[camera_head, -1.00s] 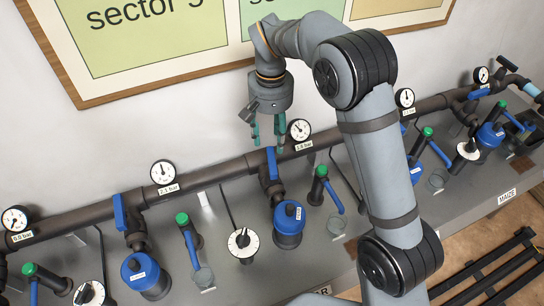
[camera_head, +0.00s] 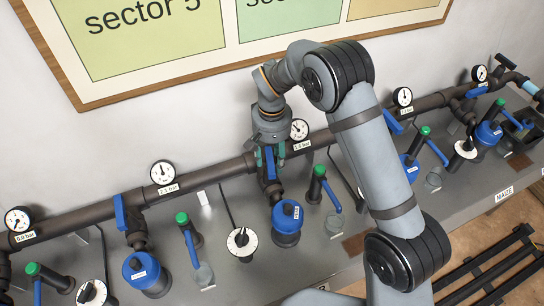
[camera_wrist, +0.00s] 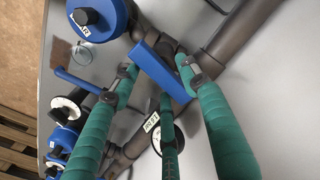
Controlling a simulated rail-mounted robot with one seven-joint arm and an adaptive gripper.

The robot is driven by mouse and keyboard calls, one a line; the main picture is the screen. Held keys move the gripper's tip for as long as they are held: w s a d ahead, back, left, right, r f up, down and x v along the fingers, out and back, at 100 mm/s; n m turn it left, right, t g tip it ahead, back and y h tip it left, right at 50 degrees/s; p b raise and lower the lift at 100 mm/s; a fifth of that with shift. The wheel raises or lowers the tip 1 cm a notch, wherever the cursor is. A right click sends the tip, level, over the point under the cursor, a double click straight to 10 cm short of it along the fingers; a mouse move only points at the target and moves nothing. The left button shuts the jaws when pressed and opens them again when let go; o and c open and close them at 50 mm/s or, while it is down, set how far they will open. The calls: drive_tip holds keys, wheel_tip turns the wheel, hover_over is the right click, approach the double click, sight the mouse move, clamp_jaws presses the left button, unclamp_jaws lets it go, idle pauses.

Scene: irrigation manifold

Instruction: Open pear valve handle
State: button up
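The blue valve handle (camera_head: 270,161) stands on the pipe branch in the middle of the manifold, just below my gripper (camera_head: 268,156). In the wrist view the handle (camera_wrist: 160,72) is a flat blue bar lying between the tips of the green fingers of my gripper (camera_wrist: 158,66). The fingers are spread, with one on each side of the bar and a third below it. Contact with the handle cannot be told. The bench label below this section is mostly hidden by my arm, so its full word cannot be read.
A pressure gauge (camera_head: 299,129) is close to the right of my gripper. The dark main pipe (camera_head: 200,178) runs behind. A blue-capped filter (camera_head: 287,216) and a green-topped valve (camera_head: 320,184) stand in front. Another blue handle (camera_head: 120,212) is upright at left.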

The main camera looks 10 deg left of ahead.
drive_tip(key=shift+c, duration=1.2)
drive_tip(key=c, duration=0.7)
clamp_jaws()
drive_tip(key=shift+w+f+n+b, duration=0.1)
drive_tip(key=shift+n+b, duration=0.6)
drive_tip(key=shift+n, duration=1)
drive_tip(key=o, duration=1)
unclamp_jaws()
